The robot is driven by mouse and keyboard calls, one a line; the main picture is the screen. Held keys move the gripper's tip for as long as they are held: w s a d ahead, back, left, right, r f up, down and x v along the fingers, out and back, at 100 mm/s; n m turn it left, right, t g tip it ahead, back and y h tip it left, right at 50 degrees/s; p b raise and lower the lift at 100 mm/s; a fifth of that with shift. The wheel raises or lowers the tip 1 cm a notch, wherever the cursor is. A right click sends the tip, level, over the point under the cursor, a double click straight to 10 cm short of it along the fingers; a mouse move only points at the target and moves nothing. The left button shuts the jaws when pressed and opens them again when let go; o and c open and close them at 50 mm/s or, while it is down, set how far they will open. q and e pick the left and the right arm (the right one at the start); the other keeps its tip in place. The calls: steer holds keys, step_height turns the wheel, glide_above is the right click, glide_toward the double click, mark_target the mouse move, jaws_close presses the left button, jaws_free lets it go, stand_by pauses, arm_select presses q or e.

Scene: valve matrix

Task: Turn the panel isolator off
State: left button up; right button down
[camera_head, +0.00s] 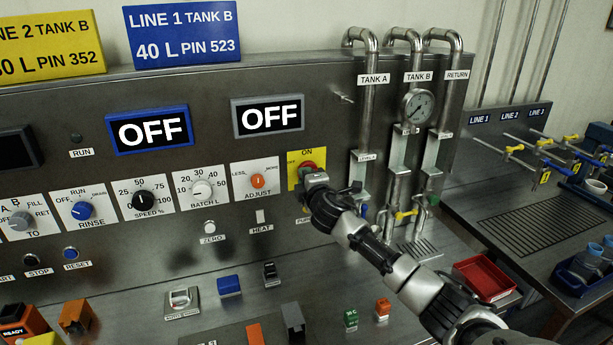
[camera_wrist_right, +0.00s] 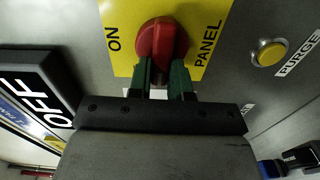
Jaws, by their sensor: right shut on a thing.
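The panel isolator is a red rotary knob (camera_head: 309,167) on a yellow plate (camera_head: 293,182) marked ON, at the middle of the grey panel. In the right wrist view the red knob (camera_wrist_right: 160,40) stands on the yellow plate (camera_wrist_right: 206,22), with ON to its left and PANEL to its right. My right gripper (camera_wrist_right: 166,74) has its two green fingers on the knob's near end and is shut on it. In the head view my right gripper (camera_head: 313,178) covers the lower part of the plate. The knob's exact pointing is hard to tell. My left gripper is not in view.
Two displays, one blue-framed (camera_head: 149,130) and one grey-framed (camera_head: 267,116), both read OFF. A row of dials, including the orange ADJUST knob (camera_head: 258,181), lies left of the isolator. Pipes (camera_head: 366,120) stand to its right. A yellow purge button (camera_wrist_right: 269,52) is close by.

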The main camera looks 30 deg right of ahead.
steer(key=shift+n, duration=0.3)
steer(key=c, duration=1)
jaws_free()
steer(key=shift+c, duration=0.2)
steer(key=shift+s, duration=0.1)
steer(key=b+v, duration=0.2)
steer(key=v, duration=0.8)
steer(key=shift+s+b, duration=0.25)
steer(key=shift+b, duration=0.15)
steer(key=shift+a, duration=0.15)
